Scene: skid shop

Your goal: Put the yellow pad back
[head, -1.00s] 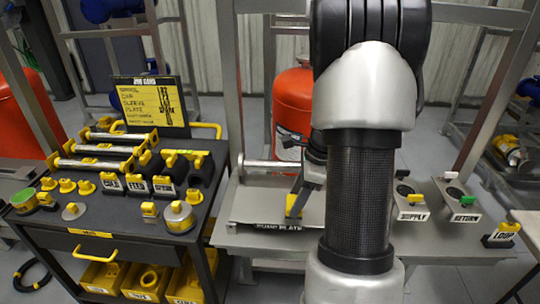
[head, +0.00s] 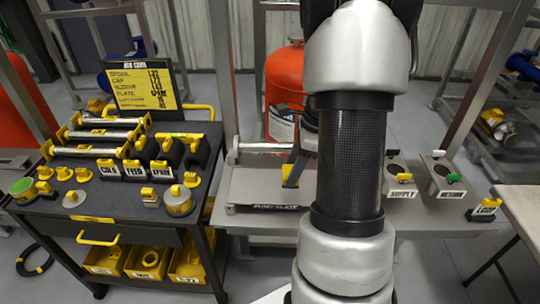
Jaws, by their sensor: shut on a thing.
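My gripper (head: 294,178) is shut on a yellow pad (head: 287,172), over the grey plate labelled PUMP PLATE (head: 247,190). My own arm hides part of the gripper and the right side of the plate. The pad looks upright between the fingers. I cannot tell whether it touches the plate or hangs just above it.
A dark tool cart (head: 115,209) with yellow-handled parts and a sign board (head: 143,80) stands left. SUPPLY (head: 402,194) and RETURN (head: 451,193) fittings and a LOOP piece (head: 485,210) are right of my arm. A red tank (head: 284,85) stands behind.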

